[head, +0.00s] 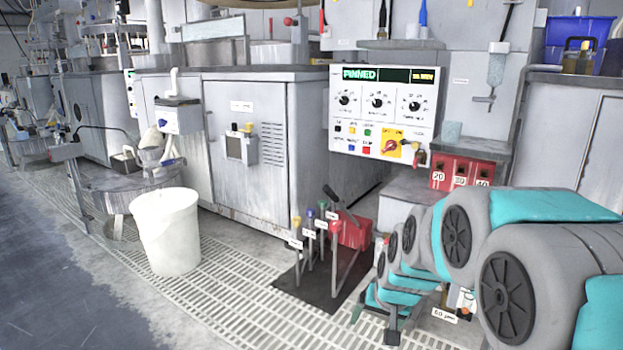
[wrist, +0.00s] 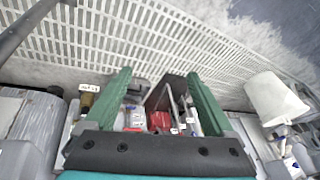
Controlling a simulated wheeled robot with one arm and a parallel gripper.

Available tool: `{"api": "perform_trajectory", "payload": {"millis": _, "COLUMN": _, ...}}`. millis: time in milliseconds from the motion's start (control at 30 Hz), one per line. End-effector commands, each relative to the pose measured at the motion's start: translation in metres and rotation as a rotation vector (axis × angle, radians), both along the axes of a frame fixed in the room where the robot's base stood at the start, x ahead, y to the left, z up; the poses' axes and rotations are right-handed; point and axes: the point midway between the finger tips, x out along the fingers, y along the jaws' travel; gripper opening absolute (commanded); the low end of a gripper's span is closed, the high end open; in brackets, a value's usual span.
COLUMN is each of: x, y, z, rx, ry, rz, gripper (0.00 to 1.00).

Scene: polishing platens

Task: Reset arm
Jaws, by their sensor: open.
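My gripper shows in the wrist view (wrist: 158,76) with its two green fingers spread apart and nothing held between them. In the wrist view, a red lever block (wrist: 159,121) and thin levers show beyond the fingers. In the head view my grey and teal arm is folded at the right, and it hides part of what stands behind it. The red lever block (head: 352,232) stands on a dark mat (head: 290,278) just left of my arm. I cannot tell the exact gap between my gripper and the levers.
A white bucket (head: 166,235) stands on the grated floor (head: 240,290) at the left; it also shows in the wrist view (wrist: 272,98). A control panel (head: 382,110) reads "PINNED". Grey cabinets (head: 250,150) line the back. Floor at front left is clear.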

Motion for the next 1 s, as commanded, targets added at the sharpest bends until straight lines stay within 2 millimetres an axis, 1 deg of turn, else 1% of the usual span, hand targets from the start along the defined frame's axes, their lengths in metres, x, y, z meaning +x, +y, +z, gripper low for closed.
{"api": "perform_trajectory", "payload": {"millis": 33, "x": -0.025, "y": 0.001, "z": 0.005, "rx": -0.01, "ry": 0.031, "rz": 0.025, "gripper": 0.89}}
{"api": "perform_trajectory", "payload": {"millis": 167, "x": -0.096, "y": 0.003, "z": 0.007, "rx": -0.037, "ry": 0.147, "rz": 0.092, "gripper": 0.89}}
{"api": "perform_trajectory", "payload": {"millis": 200, "x": -0.117, "y": 0.002, "z": 0.008, "rx": -0.046, "ry": 0.178, "rz": 0.11, "gripper": 0.89}}
{"api": "perform_trajectory", "payload": {"millis": 267, "x": -0.149, "y": 0.001, "z": 0.009, "rx": -0.059, "ry": 0.231, "rz": 0.137, "gripper": 0.89}}
{"api": "perform_trajectory", "payload": {"millis": 300, "x": -0.169, "y": 0.0, "z": 0.01, "rx": -0.067, "ry": 0.261, "rz": 0.154, "gripper": 0.89}}
{"api": "perform_trajectory", "payload": {"millis": 400, "x": -0.214, "y": -0.004, "z": 0.009, "rx": -0.085, "ry": 0.336, "rz": 0.188, "gripper": 0.89}}
{"api": "perform_trajectory", "payload": {"millis": 500, "x": -0.248, "y": -0.007, "z": 0.01, "rx": -0.099, "ry": 0.389, "rz": 0.214, "gripper": 0.89}}
{"api": "perform_trajectory", "payload": {"millis": 600, "x": -0.279, "y": -0.011, "z": 0.009, "rx": -0.111, "ry": 0.441, "rz": 0.235, "gripper": 0.89}}
{"api": "perform_trajectory", "payload": {"millis": 800, "x": -0.332, "y": -0.018, "z": 0.009, "rx": -0.131, "ry": 0.529, "rz": 0.268, "gripper": 0.89}}
{"api": "perform_trajectory", "payload": {"millis": 867, "x": -0.331, "y": -0.018, "z": 0.027, "rx": -0.131, "ry": 0.531, "rz": 0.269, "gripper": 0.89}}
{"api": "perform_trajectory", "payload": {"millis": 1000, "x": -0.331, "y": -0.018, "z": 0.053, "rx": -0.131, "ry": 0.531, "rz": 0.268, "gripper": 0.89}}
